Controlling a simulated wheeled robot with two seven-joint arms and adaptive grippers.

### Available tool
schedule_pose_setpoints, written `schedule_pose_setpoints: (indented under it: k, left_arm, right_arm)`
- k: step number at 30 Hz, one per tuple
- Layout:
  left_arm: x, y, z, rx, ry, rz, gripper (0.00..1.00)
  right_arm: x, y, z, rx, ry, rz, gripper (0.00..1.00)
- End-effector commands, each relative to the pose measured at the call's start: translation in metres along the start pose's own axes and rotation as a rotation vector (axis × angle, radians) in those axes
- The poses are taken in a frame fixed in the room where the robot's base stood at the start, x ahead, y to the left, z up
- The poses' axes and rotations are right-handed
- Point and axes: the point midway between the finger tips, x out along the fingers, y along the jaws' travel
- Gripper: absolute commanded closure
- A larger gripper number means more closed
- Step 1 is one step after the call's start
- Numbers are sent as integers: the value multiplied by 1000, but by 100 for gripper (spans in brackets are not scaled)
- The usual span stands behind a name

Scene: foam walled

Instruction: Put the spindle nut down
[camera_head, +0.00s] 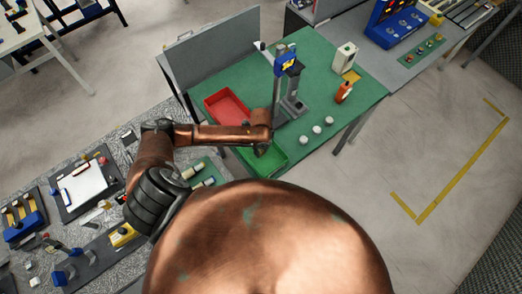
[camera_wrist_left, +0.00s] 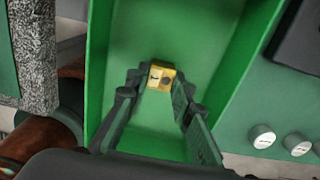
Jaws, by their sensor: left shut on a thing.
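The spindle nut (camera_wrist_left: 160,77) is a small brass-yellow block with a dark round hole, seen in the left wrist view. My left gripper (camera_wrist_left: 157,80) is shut on it, with one black finger on each side. Nut and fingertips are over the inside of the green bin (camera_wrist_left: 230,70); whether the nut touches the floor of the bin I cannot tell. In the head view my left gripper (camera_head: 262,149) is at the green bin (camera_head: 278,167), and the nut is hidden. My right gripper is not in view.
A red bin (camera_head: 212,101) stands behind the green one on the green bench (camera_head: 345,107). A press-like stand (camera_head: 292,104) is beside them. Three white round pieces (camera_head: 316,129) lie right of the green bin. An orange bottle (camera_head: 344,93) stands farther right.

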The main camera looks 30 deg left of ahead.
Motion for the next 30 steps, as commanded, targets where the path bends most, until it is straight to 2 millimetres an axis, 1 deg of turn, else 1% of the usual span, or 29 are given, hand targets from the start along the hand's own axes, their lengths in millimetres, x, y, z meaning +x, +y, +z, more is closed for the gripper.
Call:
schedule_pose_setpoints:
  k: [12, 13, 18, 20, 27, 30]
  left_arm:
    - [6, 0, 0, 0, -1, 0, 100]
    - [6, 0, 0, 0, -1, 0, 77]
    - [5, 0, 0, 0, -1, 0, 65]
    - [5, 0, 0, 0, -1, 0, 61]
    - [5, 0, 0, 0, -1, -1, 61]
    - [1, 0, 0, 0, -1, -2, 61]
  right_arm:
    - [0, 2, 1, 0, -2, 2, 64]
    - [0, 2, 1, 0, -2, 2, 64]
    - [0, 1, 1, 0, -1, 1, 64]
    - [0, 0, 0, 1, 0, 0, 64]
    - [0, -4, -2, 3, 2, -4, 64]
    - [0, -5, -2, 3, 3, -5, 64]
